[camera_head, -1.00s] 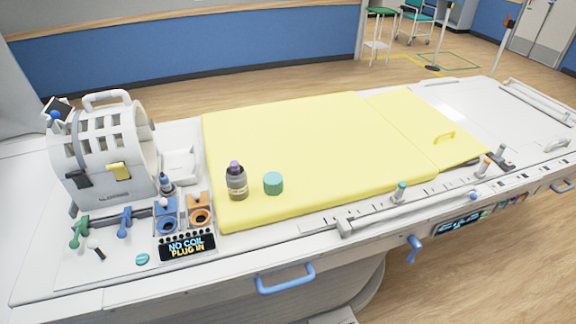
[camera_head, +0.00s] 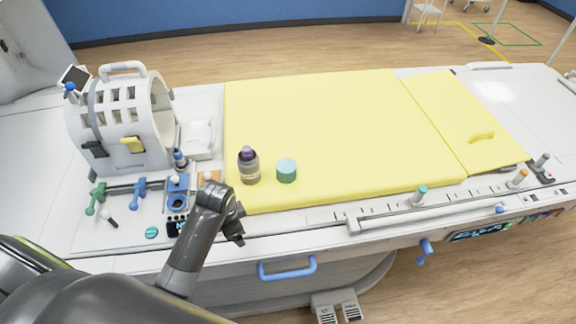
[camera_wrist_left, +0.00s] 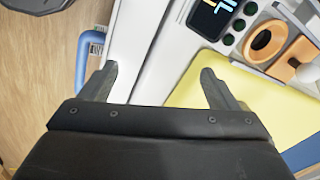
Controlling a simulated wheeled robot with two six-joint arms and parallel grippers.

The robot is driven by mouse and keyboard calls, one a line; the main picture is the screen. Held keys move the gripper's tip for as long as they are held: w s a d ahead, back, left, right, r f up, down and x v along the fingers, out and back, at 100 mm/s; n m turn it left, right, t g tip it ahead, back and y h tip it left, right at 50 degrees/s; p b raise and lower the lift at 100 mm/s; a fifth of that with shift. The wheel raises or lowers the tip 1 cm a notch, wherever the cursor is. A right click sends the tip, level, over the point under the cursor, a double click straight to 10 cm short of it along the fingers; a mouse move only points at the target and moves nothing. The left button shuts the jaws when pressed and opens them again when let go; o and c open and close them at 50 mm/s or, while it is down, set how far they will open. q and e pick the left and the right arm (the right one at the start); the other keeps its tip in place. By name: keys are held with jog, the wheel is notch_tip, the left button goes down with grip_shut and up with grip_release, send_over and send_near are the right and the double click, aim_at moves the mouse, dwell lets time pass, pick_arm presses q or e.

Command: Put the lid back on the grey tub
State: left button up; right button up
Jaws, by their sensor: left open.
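I cannot tell for certain which piece is the grey tub. A grey jar (camera_head: 249,171) with a purple top (camera_head: 247,153) stands upright on the yellow pad (camera_head: 330,110). A short teal cylinder (camera_head: 287,171) stands just right of it, apart from it. A small flat teal disc (camera_head: 151,232) lies on the white bed surface at the left. My left gripper (camera_head: 238,230) is over the front edge of the bed, nearer than the jar. In the left wrist view its fingers (camera_wrist_left: 159,74) are apart with nothing between them. My right gripper is not in view.
A white barrel-shaped coil (camera_head: 120,120) stands at the left behind blue and orange sockets (camera_head: 177,200). Blue handles (camera_head: 287,268) stick out along the bed's front. A rail with pegs (camera_head: 400,212) runs at the right. The pad behind the jar is clear.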

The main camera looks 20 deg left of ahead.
pick_arm(q)
jog(key=w+d+r+m, duration=0.1)
jog(key=w+m, duration=0.1)
jog(key=w, duration=0.2)
jog(key=w+d+r+m, duration=0.1)
jog(key=w+r+m, duration=0.1)
jog(key=w, duration=0.3)
jog(key=w+d+r+m+g, duration=0.1)
jog(key=w+r+m, duration=0.1)
jog(key=w, duration=0.2)
jog(key=shift+w+m, duration=0.2)
jog(key=shift+m, duration=0.1)
jog(key=w+d+r+m+g, duration=0.1)
jog(key=w+d+r+m, duration=0.2)
jog(key=w+r+m, duration=0.4)
jog(key=w+r, duration=0.3)
jog(key=r, duration=0.2)
jog(key=shift+w+d+m+h+p, duration=0.3)
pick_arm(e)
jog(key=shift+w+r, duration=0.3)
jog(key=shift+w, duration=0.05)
